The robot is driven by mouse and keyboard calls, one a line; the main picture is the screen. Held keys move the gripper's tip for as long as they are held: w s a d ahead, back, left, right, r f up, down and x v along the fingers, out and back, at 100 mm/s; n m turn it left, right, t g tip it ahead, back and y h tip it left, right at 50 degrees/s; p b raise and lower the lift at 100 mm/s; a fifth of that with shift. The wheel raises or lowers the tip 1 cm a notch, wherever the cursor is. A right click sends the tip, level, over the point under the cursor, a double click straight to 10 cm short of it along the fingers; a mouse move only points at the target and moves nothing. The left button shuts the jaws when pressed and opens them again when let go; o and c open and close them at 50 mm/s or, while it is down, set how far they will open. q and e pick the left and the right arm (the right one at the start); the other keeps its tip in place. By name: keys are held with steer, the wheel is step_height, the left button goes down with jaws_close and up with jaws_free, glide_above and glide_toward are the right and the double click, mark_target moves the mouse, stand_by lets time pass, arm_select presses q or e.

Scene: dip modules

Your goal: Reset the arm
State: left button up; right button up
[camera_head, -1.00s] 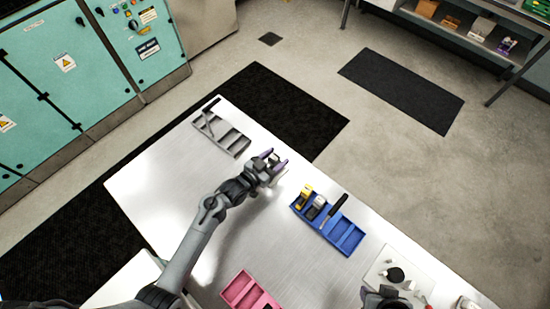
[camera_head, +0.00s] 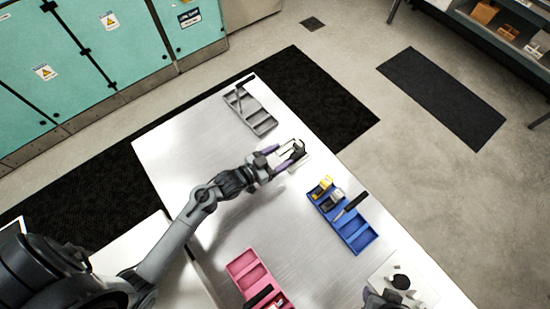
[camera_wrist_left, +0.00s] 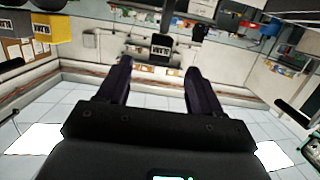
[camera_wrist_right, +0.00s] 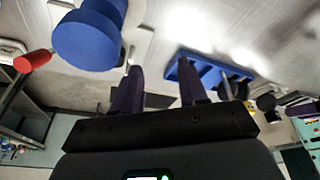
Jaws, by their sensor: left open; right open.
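My left gripper (camera_head: 281,150) is open, its two dark purple fingers apart, low over the far right edge of the table. A black module (camera_head: 298,150) with a white label stands on a small white base (camera_head: 292,162) just past the fingertips. In the left wrist view this black module (camera_wrist_left: 161,47) shows beyond and between the open fingers, with no visible contact. My right gripper (camera_wrist_right: 158,85) is open and empty. It is only partly in the head view, at the bottom edge beside a white board (camera_head: 412,270).
A grey tray (camera_head: 262,122) lies at the table's far end. A blue tray (camera_head: 358,242) holds a yellow module (camera_head: 321,187), a grey one and a black-handled tool (camera_head: 352,205). A pink tray (camera_head: 240,262) is near the front. A blue cylinder (camera_wrist_right: 88,38) is close to the right gripper.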

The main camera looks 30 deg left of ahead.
arm_select(q)
steer(key=shift+v, duration=0.9)
